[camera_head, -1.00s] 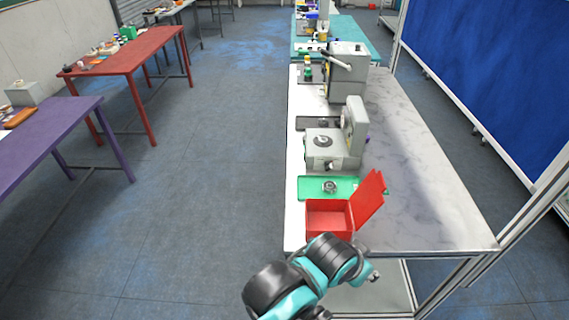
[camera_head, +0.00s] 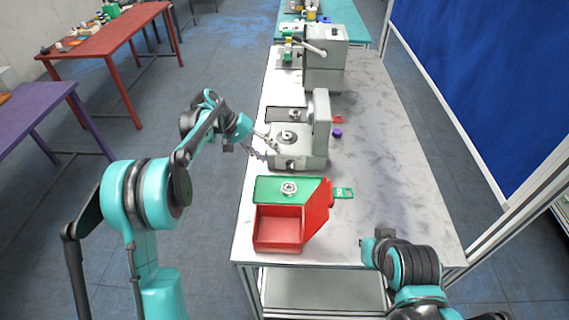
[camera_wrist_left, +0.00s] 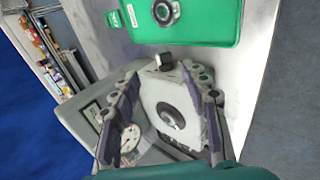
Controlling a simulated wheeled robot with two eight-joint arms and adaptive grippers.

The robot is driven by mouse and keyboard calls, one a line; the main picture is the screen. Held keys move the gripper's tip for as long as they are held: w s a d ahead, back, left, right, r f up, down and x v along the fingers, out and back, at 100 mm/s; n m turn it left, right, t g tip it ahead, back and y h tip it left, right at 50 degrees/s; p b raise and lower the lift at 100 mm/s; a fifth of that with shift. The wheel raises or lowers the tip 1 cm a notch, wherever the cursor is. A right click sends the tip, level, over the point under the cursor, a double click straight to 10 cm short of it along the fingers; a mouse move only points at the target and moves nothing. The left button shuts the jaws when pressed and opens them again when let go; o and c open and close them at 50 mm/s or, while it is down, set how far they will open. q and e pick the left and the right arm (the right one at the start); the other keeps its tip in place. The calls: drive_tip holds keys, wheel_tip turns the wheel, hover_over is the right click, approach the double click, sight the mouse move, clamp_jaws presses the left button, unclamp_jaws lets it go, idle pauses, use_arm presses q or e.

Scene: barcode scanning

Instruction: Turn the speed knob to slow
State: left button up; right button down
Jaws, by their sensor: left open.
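A grey machine (camera_head: 310,150) with an upright head stands on the long bench. A round dial (camera_head: 288,135) lies on the machine's top, also seen in the left wrist view (camera_wrist_left: 170,116). My left gripper (camera_head: 264,146) is open and empty at the machine's left side, above its top edge. Its fingers (camera_wrist_left: 165,112) frame the machine top in the wrist view. My right gripper does not show; part of its arm is at lower right.
An open red box (camera_head: 278,228) stands at the bench's near end, beside a green mat (camera_head: 270,188) with a metal ring part (camera_head: 289,188). A taller grey machine (camera_head: 324,70) stands farther back. A purple piece (camera_head: 337,132) lies to the right. The bench's right side is clear.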

sight(289, 167)
use_arm(q)
drive_tip(key=shift+g+h, duration=0.3)
drive_tip(key=shift+h, duration=0.2)
drive_tip(key=d+f, duration=0.2)
drive_tip(key=w+d+f+b, duration=0.1)
drive_tip(key=d+f, duration=0.1)
drive_tip(key=f, duration=0.1)
drive_tip(key=w+d+f+b, duration=0.1)
drive_tip(key=d+f, duration=0.1)
drive_tip(key=f, duration=0.1)
drive_tip(key=shift+f, duration=0.15)
clamp_jaws()
